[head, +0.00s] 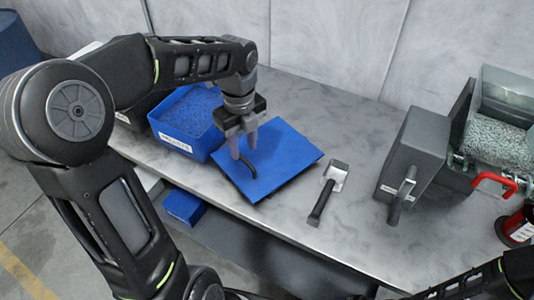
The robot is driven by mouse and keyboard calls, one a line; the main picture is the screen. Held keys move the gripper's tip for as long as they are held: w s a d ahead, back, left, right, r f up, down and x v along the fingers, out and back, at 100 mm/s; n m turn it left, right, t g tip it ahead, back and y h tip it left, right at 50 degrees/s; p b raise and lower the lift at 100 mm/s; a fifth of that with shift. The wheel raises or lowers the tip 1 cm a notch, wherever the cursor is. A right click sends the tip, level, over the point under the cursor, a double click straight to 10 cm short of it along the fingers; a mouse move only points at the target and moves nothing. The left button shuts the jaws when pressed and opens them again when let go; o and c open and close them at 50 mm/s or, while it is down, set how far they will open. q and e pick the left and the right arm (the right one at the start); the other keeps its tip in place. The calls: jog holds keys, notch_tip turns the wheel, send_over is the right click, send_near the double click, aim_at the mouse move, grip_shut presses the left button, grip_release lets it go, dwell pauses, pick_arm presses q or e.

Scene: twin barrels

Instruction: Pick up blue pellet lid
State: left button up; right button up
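The blue pellet lid (285,153) is a flat blue plate lying on the grey table, tilted in the picture, with a curved black handle (240,177) on top. My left gripper (244,153) points down over the lid, right at the handle. Its two fingers are apart, with a small gap between them. I cannot tell whether they touch the handle. Part of the handle is hidden by the fingers. The open blue bin (188,118) of blue pellets with a white label stands just left of the lid. My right gripper is out of view; only part of that arm shows at the bottom right.
A scoop-like tool with a black handle (322,199) lies right of the lid. A grey box with a lever (415,150) and a bin of grey pellets (497,130) with a red clamp handle (494,178) stand further right. A smaller blue box (184,206) is below the table edge.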

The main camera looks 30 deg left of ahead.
aim_at(245, 159)
pick_arm(q)
jog(key=shift+f, duration=0.55)
jog(key=shift+w+a+f+p, duration=0.1)
jog(key=shift+f+p, duration=0.4)
jog(key=shift+f, duration=2.1)
jog(key=shift+c, duration=0.4)
grip_shut()
